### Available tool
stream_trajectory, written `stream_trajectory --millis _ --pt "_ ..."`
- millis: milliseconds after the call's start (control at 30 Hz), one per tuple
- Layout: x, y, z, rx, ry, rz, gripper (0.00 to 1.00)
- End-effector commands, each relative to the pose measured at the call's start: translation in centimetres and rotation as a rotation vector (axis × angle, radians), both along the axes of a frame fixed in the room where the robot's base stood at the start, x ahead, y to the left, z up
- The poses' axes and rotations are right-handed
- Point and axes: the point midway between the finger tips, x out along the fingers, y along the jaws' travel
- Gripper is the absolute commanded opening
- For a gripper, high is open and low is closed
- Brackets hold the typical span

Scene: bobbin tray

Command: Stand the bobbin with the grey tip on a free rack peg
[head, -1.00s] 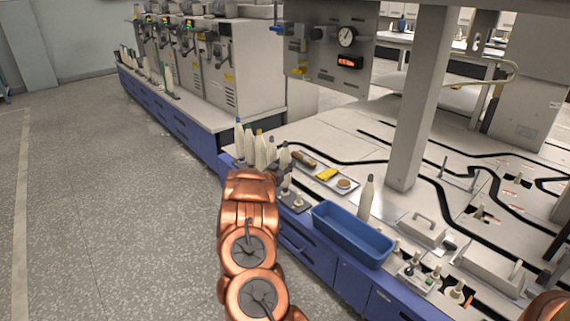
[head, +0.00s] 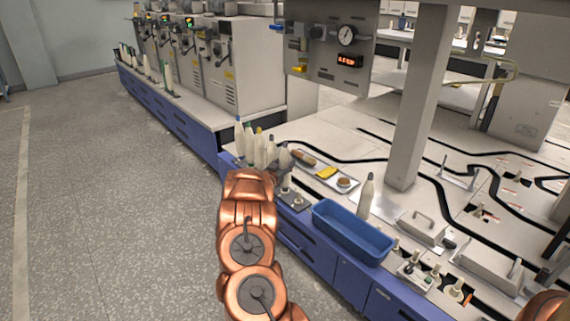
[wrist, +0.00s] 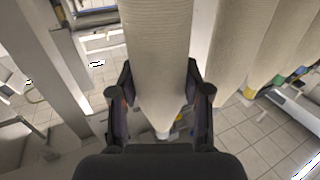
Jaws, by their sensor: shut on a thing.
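My gripper (wrist: 158,88) is shut on a pale bobbin (wrist: 157,45), with one finger on each side of it. In the head view the held bobbin (head: 284,158) shows a dark greyish tip and is roughly upright, at the right end of a row of standing bobbins (head: 258,150). Those have blue, green and yellow tips. The rack (head: 296,203) is a dark base, with bare pale pegs (head: 298,197) showing just right of and below my gripper. Whether the held bobbin's foot touches a peg is hidden.
Another pale bobbin (head: 367,196) with a greyish-blue tip stands behind the blue bin (head: 352,232). A small tray (head: 328,177) with a yellow item lies behind the rack. Neighbouring bobbins (wrist: 240,50) stand close at the right in the wrist view. A pillar (head: 419,100) rises farther right.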

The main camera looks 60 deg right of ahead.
Motion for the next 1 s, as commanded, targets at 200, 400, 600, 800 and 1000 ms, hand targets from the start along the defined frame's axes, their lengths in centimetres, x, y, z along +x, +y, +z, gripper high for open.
stream_trajectory --millis 200,400,600,800,1000 --pt "0.0 0.0 -0.3 -0.001 0.0 0.0 0.09" --pt "0.0 0.0 -0.5 -0.001 0.0 0.0 0.55" --pt "0.0 0.0 -0.5 -0.001 0.0 0.0 0.58" --pt "0.0 0.3 -0.5 0.0 0.0 0.0 0.58" --pt "-0.2 1.5 -0.5 0.002 0.002 0.0 0.58"
